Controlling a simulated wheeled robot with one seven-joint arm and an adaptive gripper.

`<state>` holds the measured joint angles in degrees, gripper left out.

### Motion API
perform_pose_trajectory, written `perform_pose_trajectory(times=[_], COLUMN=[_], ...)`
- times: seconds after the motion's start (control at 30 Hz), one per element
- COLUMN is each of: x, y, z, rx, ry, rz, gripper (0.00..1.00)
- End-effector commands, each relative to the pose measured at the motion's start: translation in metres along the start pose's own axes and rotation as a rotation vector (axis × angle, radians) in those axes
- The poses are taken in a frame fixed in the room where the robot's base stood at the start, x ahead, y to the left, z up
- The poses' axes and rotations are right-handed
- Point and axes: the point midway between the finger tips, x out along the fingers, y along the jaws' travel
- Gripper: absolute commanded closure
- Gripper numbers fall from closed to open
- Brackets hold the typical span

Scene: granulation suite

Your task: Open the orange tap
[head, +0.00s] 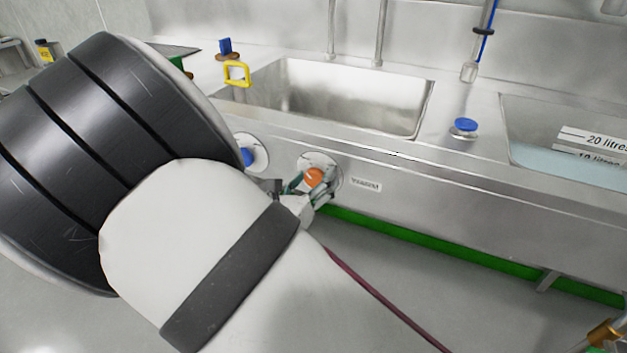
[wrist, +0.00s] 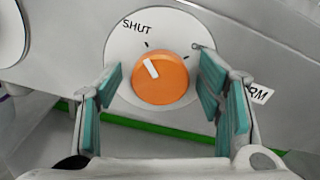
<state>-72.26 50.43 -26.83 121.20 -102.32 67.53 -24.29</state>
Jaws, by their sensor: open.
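The orange tap (wrist: 160,82) is a round knob with a white pointer line, on a white round plate (wrist: 148,32) marked "SHUT". Its pointer tilts up and left, towards the side with the "SHUT" mark. In the head view the orange tap (head: 314,177) sits on the front panel of the sink bench, partly covered by my gripper (head: 308,190). In the wrist view my gripper (wrist: 164,100) is open, with one teal-padded finger on each side of the knob. The pads look apart from the knob; how deep they reach around it is unclear.
A blue tap (head: 248,156) is on the same panel to the left, partly behind my arm. A water-filled basin (head: 560,160) is at right. A dark red hose (head: 375,290) runs below.

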Motion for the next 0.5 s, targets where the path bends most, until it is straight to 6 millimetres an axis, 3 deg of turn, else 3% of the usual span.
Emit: perform_pose_trajectory(times=[0.17, 0.37, 0.5], x=[-0.0001, -0.0002, -0.0002], y=[-0.0001, -0.0001, -0.0001], z=[0.0, -0.0001, -0.0001], rx=[0.0, 0.0, 0.0], ry=[0.0, 0.0, 0.0], rz=[0.0, 0.0, 0.0], gripper=[0.39, 0.84, 0.87])
